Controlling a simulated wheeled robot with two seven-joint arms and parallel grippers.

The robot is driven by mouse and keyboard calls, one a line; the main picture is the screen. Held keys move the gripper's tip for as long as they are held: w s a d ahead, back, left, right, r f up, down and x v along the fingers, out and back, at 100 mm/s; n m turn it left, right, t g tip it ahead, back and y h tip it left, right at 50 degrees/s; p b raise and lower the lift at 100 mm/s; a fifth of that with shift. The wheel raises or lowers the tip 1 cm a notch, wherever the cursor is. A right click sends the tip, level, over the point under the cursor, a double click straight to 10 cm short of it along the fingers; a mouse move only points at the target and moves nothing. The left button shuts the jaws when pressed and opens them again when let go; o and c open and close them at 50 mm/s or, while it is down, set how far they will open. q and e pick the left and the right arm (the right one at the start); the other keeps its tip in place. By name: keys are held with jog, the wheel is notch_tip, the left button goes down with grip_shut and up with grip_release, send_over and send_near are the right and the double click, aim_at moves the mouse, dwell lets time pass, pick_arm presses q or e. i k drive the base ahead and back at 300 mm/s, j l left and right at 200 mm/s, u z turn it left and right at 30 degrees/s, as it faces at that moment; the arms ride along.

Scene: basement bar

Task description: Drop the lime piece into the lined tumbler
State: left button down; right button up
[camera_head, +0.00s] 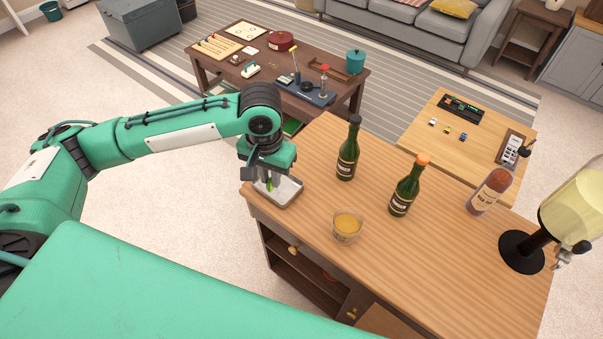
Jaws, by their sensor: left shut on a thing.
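My left gripper (268,186) points down over a small grey tray (290,193) at the near left corner of the wooden bar top. It is shut on the small green lime piece (269,184), of which only a part shows between the fingers. I cannot tell whether the lime piece touches the tray. A short clear tumbler (346,237) with amber liquid stands upright on the bar top, to the right of and nearer than the tray. The lines on its glass are too small to make out. My right gripper is out of view.
Two green bottles, one with a dark top (348,150) and one with an orange top (406,187), stand behind and right of the tumbler. The bar top between tray and tumbler is clear.

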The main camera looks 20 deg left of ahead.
aim_at(344, 229)
jog(key=j+z, duration=0.1)
jog(key=z, duration=0.9)
jog(key=k+j+z, duration=0.2)
jog(key=k+j, duration=0.45)
